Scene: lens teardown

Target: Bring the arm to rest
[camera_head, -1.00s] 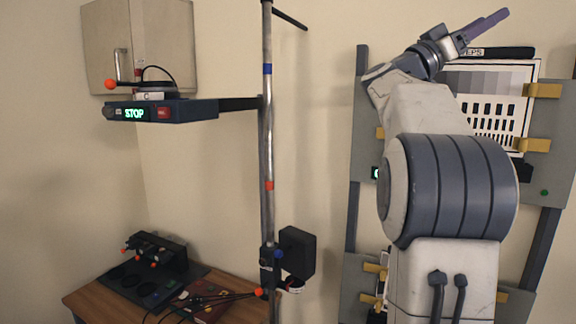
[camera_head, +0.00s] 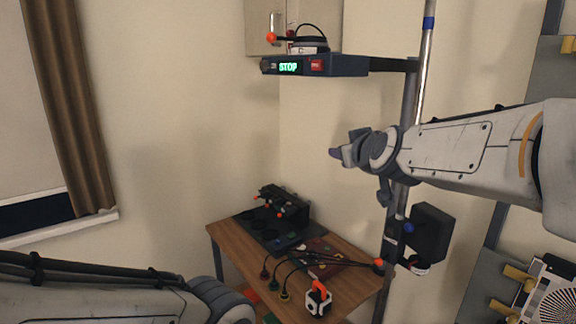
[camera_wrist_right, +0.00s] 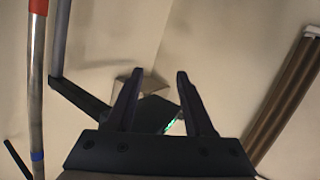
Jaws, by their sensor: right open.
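My right arm (camera_head: 450,150) reaches in from the right in the head view, stretched roughly level in front of the metal pole. Its gripper (camera_head: 345,152) points left, in front of the bare wall. In the right wrist view the two dark fingers (camera_wrist_right: 160,76) are spread apart with nothing between them. My left arm (camera_head: 100,295) crosses the lower left corner; its gripper is out of view.
A wooden table (camera_head: 340,285) holds a dark device (camera_head: 283,208), cables and a small white-and-orange item (camera_head: 318,298). A shelf box (camera_head: 315,66) reading STOP hangs on the metal pole (camera_head: 421,80), with a black box (camera_head: 433,232) lower down. A curtain (camera_head: 70,100) hangs left.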

